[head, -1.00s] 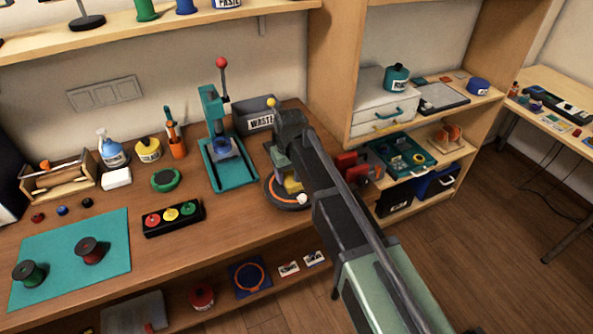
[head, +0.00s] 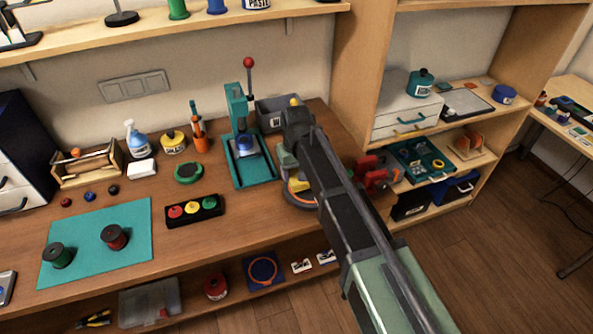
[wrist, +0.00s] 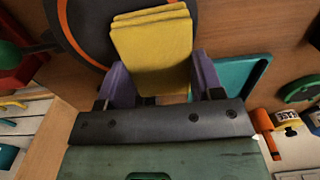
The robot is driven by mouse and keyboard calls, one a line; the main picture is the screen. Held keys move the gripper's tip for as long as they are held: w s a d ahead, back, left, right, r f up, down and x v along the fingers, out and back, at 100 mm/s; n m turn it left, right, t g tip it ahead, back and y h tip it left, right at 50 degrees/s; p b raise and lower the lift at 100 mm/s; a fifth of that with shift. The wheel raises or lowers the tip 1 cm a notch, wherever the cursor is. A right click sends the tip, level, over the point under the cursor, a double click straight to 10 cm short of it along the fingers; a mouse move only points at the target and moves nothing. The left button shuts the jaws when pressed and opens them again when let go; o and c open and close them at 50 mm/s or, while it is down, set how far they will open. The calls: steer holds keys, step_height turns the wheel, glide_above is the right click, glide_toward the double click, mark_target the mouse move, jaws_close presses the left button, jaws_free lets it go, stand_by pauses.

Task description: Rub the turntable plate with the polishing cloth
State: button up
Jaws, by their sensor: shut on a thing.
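My gripper (wrist: 160,80) is shut on a folded yellow polishing cloth (wrist: 153,42), held between its purple fingers in the wrist view. The turntable plate (wrist: 84,26) is a dark disc with an orange ring, behind the cloth at the upper left of that view. The cloth overlaps part of the disc there; I cannot tell whether they touch. In the head view the turntable plate (head: 293,200) stands on the bench, mostly hidden by my arm. A little of the yellow cloth (head: 298,186) shows above it.
A teal press (head: 247,172) stands just left of the turntable, with a grey waste bin (head: 272,112) behind. Red clamp-like parts (head: 376,177) are close on the right. A three-button box (head: 192,210) and teal mat (head: 95,240) lie farther left.

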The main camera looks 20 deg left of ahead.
steer(key=shift+r+p, duration=1.2)
steer(key=shift+r, duration=0.6)
steer(key=shift+r+p, duration=1.45)
steer(key=shift+p, duration=0.05)
